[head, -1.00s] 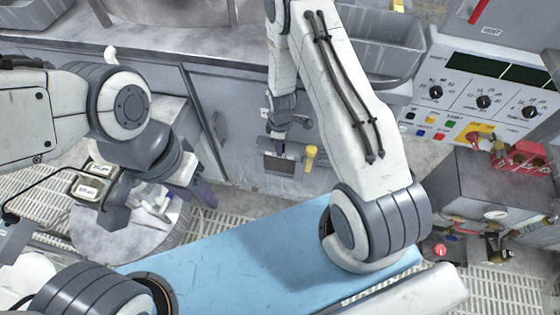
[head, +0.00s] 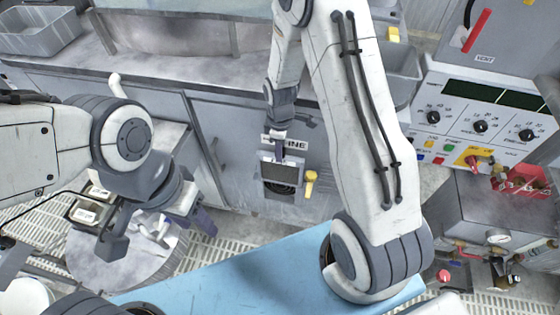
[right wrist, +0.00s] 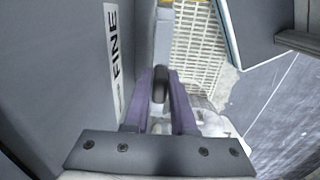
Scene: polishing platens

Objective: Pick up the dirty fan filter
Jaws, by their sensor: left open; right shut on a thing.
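The fan filter (head: 282,173) is a dark mesh panel with a pale frame, at the front of the grey cabinet below the FINE label. My right gripper (head: 280,152) is at its upper edge. In the right wrist view, my right gripper (right wrist: 160,88) has its purple fingers closed around a dark rounded tab (right wrist: 160,82); the filter's body is not clear there. How far the filter is out of its recess I cannot tell. My left gripper (head: 200,217) is open and empty, above the round grey platen area at left.
A yellow knob (head: 311,181) sits just right of the filter. A blue surface (head: 265,268) lies in front. A round grey table (head: 100,258) with white items stands at left. A control panel (head: 480,115) and a grey unit with red fittings (head: 460,205) stand at right.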

